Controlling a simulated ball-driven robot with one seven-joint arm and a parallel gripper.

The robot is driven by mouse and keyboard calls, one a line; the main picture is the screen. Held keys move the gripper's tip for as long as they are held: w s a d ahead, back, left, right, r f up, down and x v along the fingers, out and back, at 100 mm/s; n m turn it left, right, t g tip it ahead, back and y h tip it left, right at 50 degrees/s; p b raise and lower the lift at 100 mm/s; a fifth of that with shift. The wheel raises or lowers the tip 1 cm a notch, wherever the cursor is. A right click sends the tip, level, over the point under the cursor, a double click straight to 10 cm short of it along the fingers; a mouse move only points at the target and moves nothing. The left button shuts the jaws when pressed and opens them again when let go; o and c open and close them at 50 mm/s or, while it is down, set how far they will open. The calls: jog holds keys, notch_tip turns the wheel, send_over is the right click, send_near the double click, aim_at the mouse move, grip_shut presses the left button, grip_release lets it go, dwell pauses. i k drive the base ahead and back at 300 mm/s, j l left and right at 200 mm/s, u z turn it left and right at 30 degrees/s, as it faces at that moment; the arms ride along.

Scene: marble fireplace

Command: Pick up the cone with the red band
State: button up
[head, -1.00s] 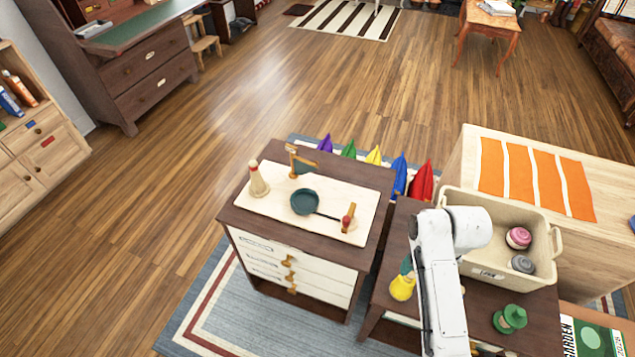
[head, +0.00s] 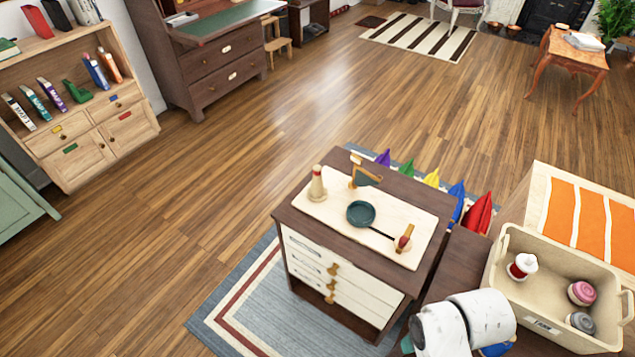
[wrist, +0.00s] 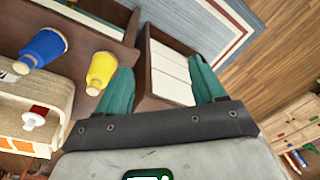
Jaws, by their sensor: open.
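The cone with the red band (head: 317,184) is cream, with a red band near its top. In the head view it stands upright at the left end of a cream board (head: 385,258) on the small dark-topped dresser. My gripper (wrist: 163,82) shows in the wrist view with two teal fingers spread apart and nothing between them. Between and beyond the fingers is a wooden unit with white panels. I cannot make out the cone in the wrist view. In the head view my white arm stands at the bottom, right of the dresser and apart from the cone; the gripper is not clearly seen.
A teal pan (head: 361,213) and a small wooden lamp-like stand (head: 362,173) share the board with the cone. A beige crate (head: 545,262) with spools stands right. Blue (wrist: 43,47) and yellow (wrist: 101,70) pieces lie near my gripper. Floor left of the dresser is clear.

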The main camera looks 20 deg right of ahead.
aim_at(318, 193)
jog(key=i+j+u, duration=0.1)
jog(key=i, duration=0.3)
jog(key=i+j+u, duration=0.15)
jog(key=i+j, duration=0.15)
jog(key=i, duration=0.1)
